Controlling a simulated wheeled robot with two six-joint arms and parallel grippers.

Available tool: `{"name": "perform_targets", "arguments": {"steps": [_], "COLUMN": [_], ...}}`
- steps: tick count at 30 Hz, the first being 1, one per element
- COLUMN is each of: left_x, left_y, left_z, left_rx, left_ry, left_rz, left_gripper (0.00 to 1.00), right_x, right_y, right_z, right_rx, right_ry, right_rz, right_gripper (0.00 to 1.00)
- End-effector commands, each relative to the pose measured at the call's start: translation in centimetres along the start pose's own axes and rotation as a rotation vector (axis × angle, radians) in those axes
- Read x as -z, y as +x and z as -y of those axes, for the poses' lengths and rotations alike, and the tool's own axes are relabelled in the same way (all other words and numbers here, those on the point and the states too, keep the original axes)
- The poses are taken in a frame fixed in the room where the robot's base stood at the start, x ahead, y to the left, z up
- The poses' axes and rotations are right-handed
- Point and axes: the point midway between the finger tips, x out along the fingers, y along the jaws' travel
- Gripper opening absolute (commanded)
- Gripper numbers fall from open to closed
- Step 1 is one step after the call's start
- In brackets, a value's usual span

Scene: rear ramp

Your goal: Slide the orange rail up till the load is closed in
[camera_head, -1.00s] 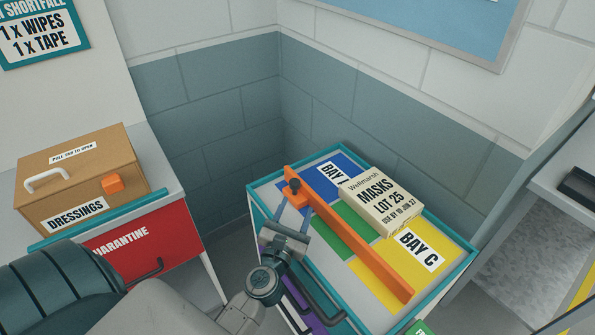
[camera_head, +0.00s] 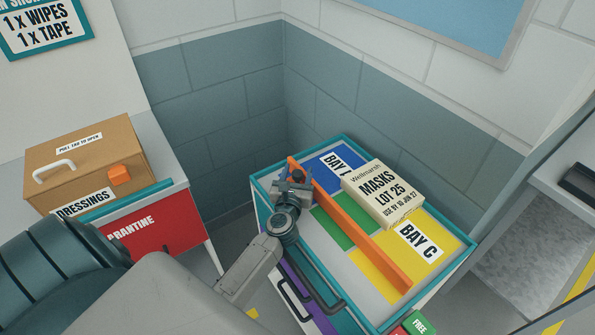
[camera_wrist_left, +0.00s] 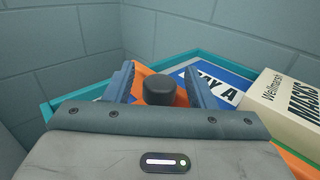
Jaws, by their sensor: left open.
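The orange rail (camera_head: 362,238) lies lengthwise across the top of the teal-edged cart, from its far left end to the front right. The load, a cream box of masks (camera_head: 383,194), sits on the cart just right of the rail. My left gripper (camera_head: 296,178) is open at the rail's far end. In the left wrist view, its two fingers (camera_wrist_left: 159,88) stand either side of a dark round knob (camera_wrist_left: 159,89) on the rail (camera_wrist_left: 150,73), with gaps visible. The box also shows at the right of that view (camera_wrist_left: 285,105). My right gripper is not in view.
The cart top has blue, green and yellow (camera_head: 423,243) bays with a teal rim (camera_head: 457,262). A cardboard dressings box (camera_head: 84,163) stands on a red-fronted cabinet (camera_head: 158,233) at left. Grey walls close in behind. A shelf unit (camera_head: 565,190) stands at right.

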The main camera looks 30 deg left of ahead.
Motion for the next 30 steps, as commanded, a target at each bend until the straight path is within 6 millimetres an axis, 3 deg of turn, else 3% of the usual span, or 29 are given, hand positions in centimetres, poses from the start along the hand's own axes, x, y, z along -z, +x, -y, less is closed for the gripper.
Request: {"name": "perform_targets", "arguments": {"steps": [8, 16, 23, 30], "left_x": [0.0, 0.0, 0.0, 0.1], "left_y": [0.2, 0.2, 0.9, 4.3], "left_z": [0.0, 0.0, 0.7, 4.2], "left_rx": [0.001, 0.001, 0.000, 0.001], "left_ry": [0.000, 0.000, -0.002, -0.003], "left_rz": [0.001, 0.001, 0.002, 0.002], "left_gripper": [0.50, 0.01, 0.00, 0.00], "right_x": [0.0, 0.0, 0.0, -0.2], "right_y": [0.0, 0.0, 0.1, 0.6], "right_z": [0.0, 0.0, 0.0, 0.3], "right_rx": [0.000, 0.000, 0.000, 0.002], "right_ry": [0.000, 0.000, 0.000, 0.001], "right_rz": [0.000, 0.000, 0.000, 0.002], "right_gripper": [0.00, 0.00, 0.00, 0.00]}}
